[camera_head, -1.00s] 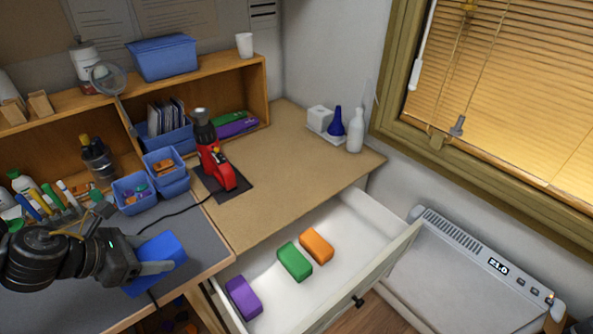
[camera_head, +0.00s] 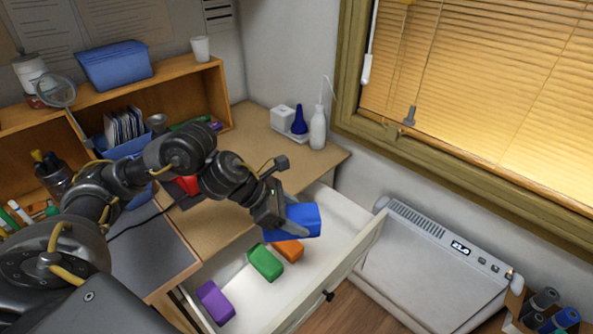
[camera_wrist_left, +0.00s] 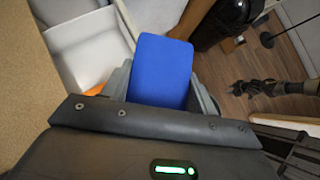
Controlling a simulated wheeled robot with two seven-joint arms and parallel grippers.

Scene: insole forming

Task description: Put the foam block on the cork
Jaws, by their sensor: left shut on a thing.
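My left gripper (camera_head: 287,219) is shut on a blue block (camera_head: 304,220), likely the foam block, and holds it above the open drawer. In the left wrist view the blue block (camera_wrist_left: 162,70) sits between the two fingers. In the head view the blue block covers part of an orange block (camera_head: 290,250) in the white drawer (camera_head: 330,245). A green block (camera_head: 265,262) and a purple block (camera_head: 215,301) lie in the same drawer. I cannot tell which surface is the cork; the tan desktop (camera_head: 262,150) is behind the arm.
A white bottle (camera_head: 318,128) and a blue bottle (camera_head: 299,120) stand at the desk's back right. A white heater (camera_head: 425,262) stands right of the drawer. My left arm hides much of the grey mat (camera_head: 150,250) and a red tool (camera_head: 188,184).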

